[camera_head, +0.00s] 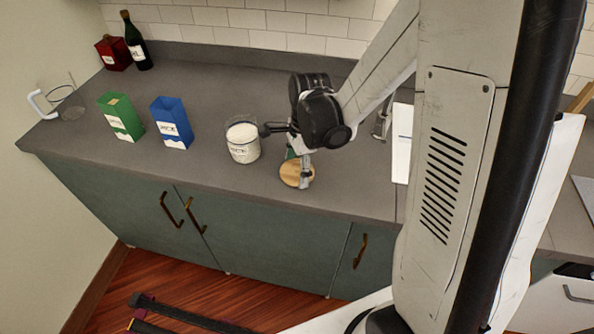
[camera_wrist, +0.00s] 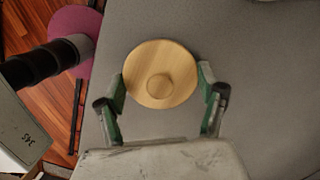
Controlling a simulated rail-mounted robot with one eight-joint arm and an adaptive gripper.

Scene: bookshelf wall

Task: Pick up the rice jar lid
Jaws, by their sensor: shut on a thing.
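The rice jar lid (camera_head: 290,174) is a round wooden disc near the counter's front edge. In the wrist view the lid (camera_wrist: 160,75) shows from above with a round knob in its middle. My gripper (camera_head: 299,171) is at the lid, and its green-padded fingers (camera_wrist: 161,88) are on the lid's left and right sides, shut on its rim. I cannot tell whether the lid is resting on the counter or slightly above it. The rice jar (camera_head: 243,142), clear and filled with white rice, stands open just left of my gripper.
A blue box (camera_head: 171,122) and a green box (camera_head: 120,117) stand left of the jar. A glass pitcher (camera_head: 62,100) is at the far left, with a dark bottle (camera_head: 136,42) and a red container (camera_head: 113,53) behind. The counter (camera_head: 215,180) is clear in front of the boxes.

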